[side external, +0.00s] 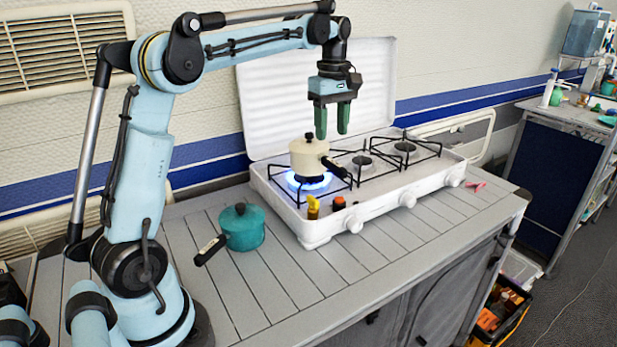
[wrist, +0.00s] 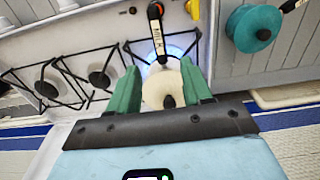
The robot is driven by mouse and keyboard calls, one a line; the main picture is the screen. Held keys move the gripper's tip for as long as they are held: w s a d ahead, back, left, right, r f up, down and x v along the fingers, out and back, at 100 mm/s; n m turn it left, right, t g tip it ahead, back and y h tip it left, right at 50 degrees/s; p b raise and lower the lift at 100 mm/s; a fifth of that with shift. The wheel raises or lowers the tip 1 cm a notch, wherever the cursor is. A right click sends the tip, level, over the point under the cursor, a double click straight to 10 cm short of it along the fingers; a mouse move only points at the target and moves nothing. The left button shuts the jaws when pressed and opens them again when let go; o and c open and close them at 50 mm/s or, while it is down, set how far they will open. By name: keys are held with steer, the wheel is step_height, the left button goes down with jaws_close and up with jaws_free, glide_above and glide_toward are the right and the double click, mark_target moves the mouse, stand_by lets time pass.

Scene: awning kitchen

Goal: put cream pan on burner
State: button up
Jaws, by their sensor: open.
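The cream pan (side external: 309,156) stands on the left burner of the white stove (side external: 320,232), with a blue flame (side external: 309,183) lit under it. It has a lid with a dark knob, and its black handle points toward the front right. In the wrist view the cream pan (wrist: 160,90) lies between and beyond the fingers, its labelled handle pointing up. My gripper (side external: 333,136) is open and empty, above and slightly right of the pan, apart from it. In the wrist view my gripper (wrist: 164,88) shows two green fingers spread apart.
A teal lidded pan (side external: 241,227) with a black handle sits on the counter left of the stove. The other burners (side external: 404,147) are empty. The raised stove lid (side external: 370,80) stands behind.

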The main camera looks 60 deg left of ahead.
steer(key=s+d+r+m+t, duration=0.2)
steer(key=s+d+m+t, duration=0.1)
steer(key=s+d+m, duration=0.45)
steer(key=s+d+f+m+t, duration=0.4)
steer(key=s+d+f+m, duration=0.3)
steer(key=f+m, duration=0.3)
steer(key=shift+d, duration=0.75)
steer(key=shift+m, duration=0.25)
